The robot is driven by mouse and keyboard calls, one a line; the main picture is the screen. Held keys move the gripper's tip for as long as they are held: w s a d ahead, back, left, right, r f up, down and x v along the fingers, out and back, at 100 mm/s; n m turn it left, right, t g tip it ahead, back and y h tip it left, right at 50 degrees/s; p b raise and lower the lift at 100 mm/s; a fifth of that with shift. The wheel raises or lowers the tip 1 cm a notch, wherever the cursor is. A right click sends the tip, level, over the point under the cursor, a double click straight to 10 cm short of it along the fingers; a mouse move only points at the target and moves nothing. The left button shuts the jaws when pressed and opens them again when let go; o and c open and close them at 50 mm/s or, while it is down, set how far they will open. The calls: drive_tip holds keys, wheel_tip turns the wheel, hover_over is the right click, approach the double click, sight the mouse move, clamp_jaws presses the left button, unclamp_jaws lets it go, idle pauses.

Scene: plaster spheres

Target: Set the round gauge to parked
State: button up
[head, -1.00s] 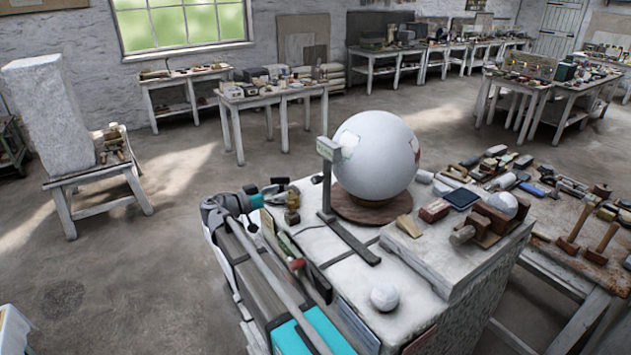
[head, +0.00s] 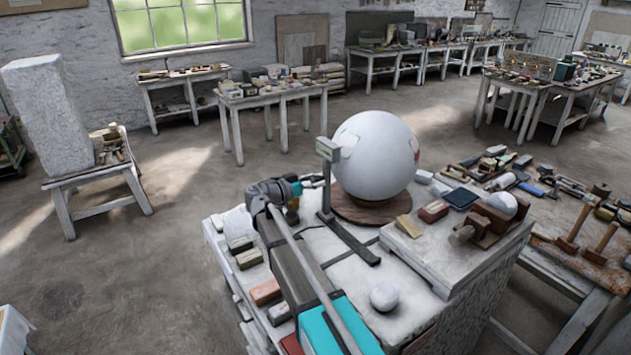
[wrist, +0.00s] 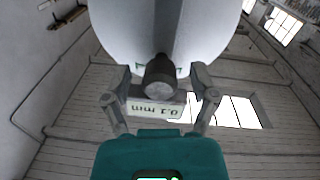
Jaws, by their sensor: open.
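The gauge stand (head: 327,188) is a thin dark post on a flat foot, with a pale plate (head: 328,149) at its top. It stands just left of the big white sphere (head: 375,155). In the wrist view the plate (wrist: 155,110) reads "0.1 mm" upside down. A dark round cylinder (wrist: 160,76) shows in front of the sphere (wrist: 165,25). My gripper (head: 318,181) is left of the post, below the plate. In the wrist view my gripper (wrist: 160,84) is open, a finger on each side of the cylinder, not visibly touching it. I cannot read the gauge's setting.
The sphere rests on a round brown base (head: 370,208). A small white ball (head: 383,297) lies near the front of the block top. A red block (head: 433,211) and a dark blue box (head: 461,199) lie to the right. Several blocks (head: 265,291) line the left edge.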

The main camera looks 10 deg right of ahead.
drive_tip(key=shift+w+d, duration=0.1)
drive_tip(key=shift+d, duration=0.1)
drive_tip(key=shift+c, duration=0.3)
clamp_jaws()
